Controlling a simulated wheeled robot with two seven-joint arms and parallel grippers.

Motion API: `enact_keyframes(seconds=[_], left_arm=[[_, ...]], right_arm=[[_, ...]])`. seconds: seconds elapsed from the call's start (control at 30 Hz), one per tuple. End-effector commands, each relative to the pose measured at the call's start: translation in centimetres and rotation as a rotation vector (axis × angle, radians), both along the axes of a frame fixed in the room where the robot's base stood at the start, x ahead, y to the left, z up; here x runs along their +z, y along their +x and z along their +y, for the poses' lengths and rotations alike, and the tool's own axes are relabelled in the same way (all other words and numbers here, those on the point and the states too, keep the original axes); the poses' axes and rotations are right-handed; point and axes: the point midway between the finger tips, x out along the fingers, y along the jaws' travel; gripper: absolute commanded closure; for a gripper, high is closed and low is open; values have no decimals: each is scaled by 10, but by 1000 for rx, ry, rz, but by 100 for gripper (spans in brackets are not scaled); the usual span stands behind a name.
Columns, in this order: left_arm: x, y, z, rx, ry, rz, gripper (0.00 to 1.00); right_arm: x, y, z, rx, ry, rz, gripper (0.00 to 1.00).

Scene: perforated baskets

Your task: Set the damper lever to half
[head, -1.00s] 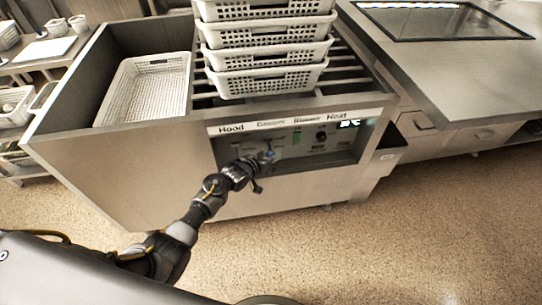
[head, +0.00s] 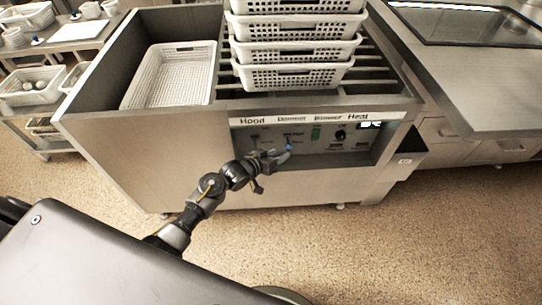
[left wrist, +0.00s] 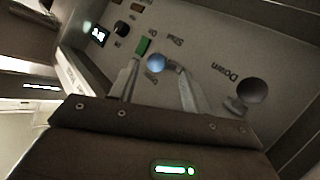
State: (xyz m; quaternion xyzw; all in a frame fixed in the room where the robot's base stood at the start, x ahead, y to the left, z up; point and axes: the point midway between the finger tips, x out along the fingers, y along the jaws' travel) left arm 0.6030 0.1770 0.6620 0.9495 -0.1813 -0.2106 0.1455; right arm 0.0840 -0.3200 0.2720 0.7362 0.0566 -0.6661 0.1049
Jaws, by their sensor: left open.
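The damper lever's blue ball knob (head: 289,147) stands out from the control panel, under the small Damper label. In the left wrist view the blue knob (left wrist: 156,63) sits between the two fingertips of my left gripper (left wrist: 157,68). The fingers are spread, with visible room around the ball, so the gripper is open. In the head view my left gripper (head: 278,157) is right at the knob and hides part of the lever. The lever's exact angle is unclear. My right gripper is not in view.
A grey ball lever (left wrist: 252,90) beside the word Down is close by. A green switch (left wrist: 143,46), a black dial (left wrist: 121,28) and a lit display (left wrist: 98,35) share the recessed panel. White baskets (head: 292,75) are stacked above. The floor in front is open.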

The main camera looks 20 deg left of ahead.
Motion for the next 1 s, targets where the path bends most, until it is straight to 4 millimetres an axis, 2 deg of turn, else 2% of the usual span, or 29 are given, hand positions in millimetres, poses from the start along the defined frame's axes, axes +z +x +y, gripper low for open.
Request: enact_keyframes(seconds=[0.1,0.2,0.67,0.77,0.87,0.9,0.97,1.0], left_arm=[[7,-17,8,-1,2,0,53],[11,-25,12,0,1,0,53],[9,-32,15,2,2,6,54],[-21,-43,20,14,27,54,54],[-89,-73,34,40,89,165,54],[-123,-94,41,50,125,223,54],[-178,-134,54,61,189,322,54],[-213,-166,62,64,235,389,54]], right_arm=[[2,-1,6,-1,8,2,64],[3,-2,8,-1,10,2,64],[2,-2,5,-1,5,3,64],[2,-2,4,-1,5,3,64],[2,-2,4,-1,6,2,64],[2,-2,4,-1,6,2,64],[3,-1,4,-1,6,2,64],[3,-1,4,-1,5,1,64]])
